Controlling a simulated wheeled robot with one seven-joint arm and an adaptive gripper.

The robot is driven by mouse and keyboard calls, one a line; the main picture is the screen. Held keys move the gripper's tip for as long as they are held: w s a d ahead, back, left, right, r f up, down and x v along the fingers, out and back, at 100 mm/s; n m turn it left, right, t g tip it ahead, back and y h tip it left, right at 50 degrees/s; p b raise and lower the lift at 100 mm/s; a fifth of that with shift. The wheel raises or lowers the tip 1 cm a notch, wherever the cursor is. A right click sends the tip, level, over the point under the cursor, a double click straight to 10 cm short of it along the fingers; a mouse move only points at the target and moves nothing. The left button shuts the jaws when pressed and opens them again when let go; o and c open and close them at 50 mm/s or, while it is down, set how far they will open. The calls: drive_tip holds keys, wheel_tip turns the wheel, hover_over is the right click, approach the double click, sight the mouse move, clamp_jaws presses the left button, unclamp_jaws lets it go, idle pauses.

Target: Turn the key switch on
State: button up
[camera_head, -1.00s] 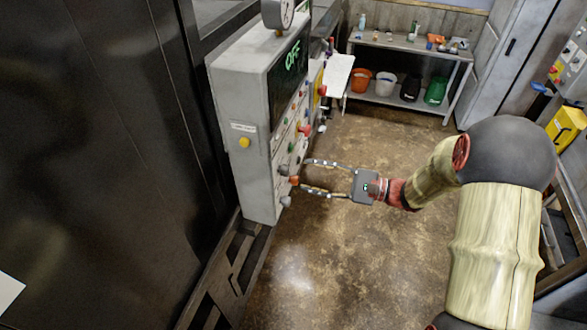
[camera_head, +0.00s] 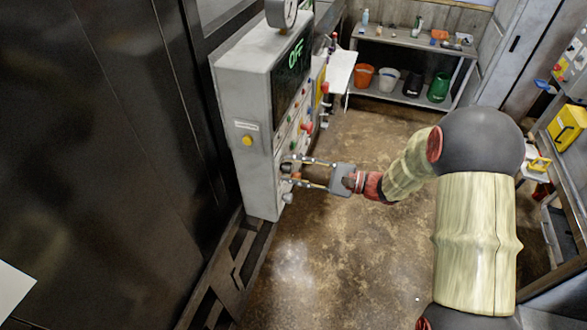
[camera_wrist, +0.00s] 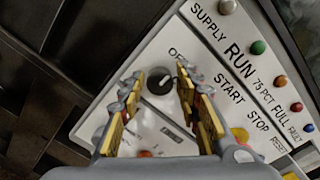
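The grey control panel (camera_head: 243,118) stands at left, and its dark display (camera_head: 292,70) reads "OFF". In the wrist view, a dark round switch with a light bar across it (camera_wrist: 159,82) sits beside a partly hidden "OFF" label. It looks like the key switch. My gripper (camera_head: 286,169) is open at the lower part of the panel. In the wrist view its fingers (camera_wrist: 160,76) lie on either side of the dark switch, with the tips near it. I cannot tell whether they touch it. The fingers hide parts of the panel labels.
Coloured buttons, such as a green one (camera_wrist: 258,47) and an orange one (camera_wrist: 280,81), line the panel near my fingers. A yellow button (camera_head: 247,141) is on its side. A shelf with buckets (camera_head: 388,77) stands at the back. The middle floor is clear.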

clamp_jaws()
drive_tip(key=shift+m, duration=0.3)
drive_tip(key=m+p, duration=0.6)
drive_tip(key=m, duration=0.5)
idle(0.5)
drive_tip(key=shift+m, duration=0.4)
drive_tip(key=shift+o, duration=1.7)
unclamp_jaws()
drive_tip(key=shift+w, duration=0.1)
